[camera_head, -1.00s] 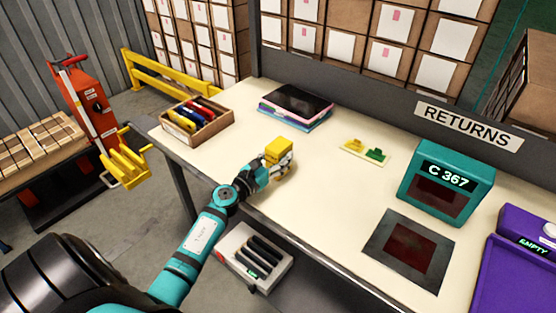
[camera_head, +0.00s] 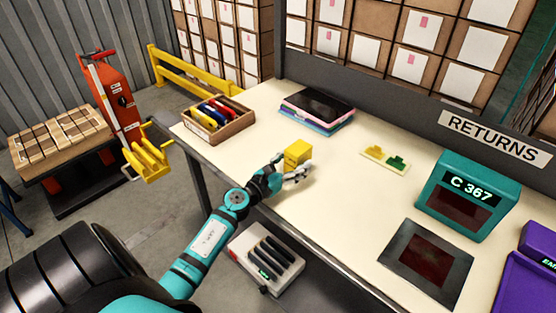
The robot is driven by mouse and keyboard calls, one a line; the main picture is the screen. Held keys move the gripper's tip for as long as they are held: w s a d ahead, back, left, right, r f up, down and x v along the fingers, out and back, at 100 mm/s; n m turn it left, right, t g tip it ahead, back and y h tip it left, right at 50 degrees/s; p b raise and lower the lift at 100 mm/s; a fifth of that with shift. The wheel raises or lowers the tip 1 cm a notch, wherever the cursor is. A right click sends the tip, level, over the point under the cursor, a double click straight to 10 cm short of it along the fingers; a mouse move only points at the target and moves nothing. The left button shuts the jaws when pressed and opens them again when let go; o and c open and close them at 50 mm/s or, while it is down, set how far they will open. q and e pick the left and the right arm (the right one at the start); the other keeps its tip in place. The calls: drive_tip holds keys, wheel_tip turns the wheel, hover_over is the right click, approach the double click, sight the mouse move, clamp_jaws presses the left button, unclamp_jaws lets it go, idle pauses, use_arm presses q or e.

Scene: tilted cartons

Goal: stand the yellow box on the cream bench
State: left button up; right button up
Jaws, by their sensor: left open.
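The yellow box (camera_head: 297,153) is on the cream bench (camera_head: 335,190), near its front edge, and looks upright. My left gripper (camera_head: 298,170) is open at the near side of the box, with its fingers low beside it. The fingers hide part of the box's lower side, so I cannot tell whether they still touch it. My right gripper is not in view.
A carton of coloured items (camera_head: 216,120) and a dark-topped stack (camera_head: 317,108) stand behind. A yellow-and-green piece (camera_head: 385,159), a teal C 367 unit (camera_head: 467,195) and a dark pad (camera_head: 426,262) lie to the right. Bare bench lies between.

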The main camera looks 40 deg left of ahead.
use_arm(q)
drive_tip(key=s, duration=0.3)
drive_tip(key=s+b, duration=0.1)
drive_tip(key=s, duration=0.5)
drive_tip(key=shift+s+a+b, duration=0.3)
drive_tip(key=shift+a+b, duration=0.05)
drive_tip(key=shift+b, duration=0.05)
drive_tip(key=shift+s+r, duration=0.1)
drive_tip(key=shift+s, duration=0.2)
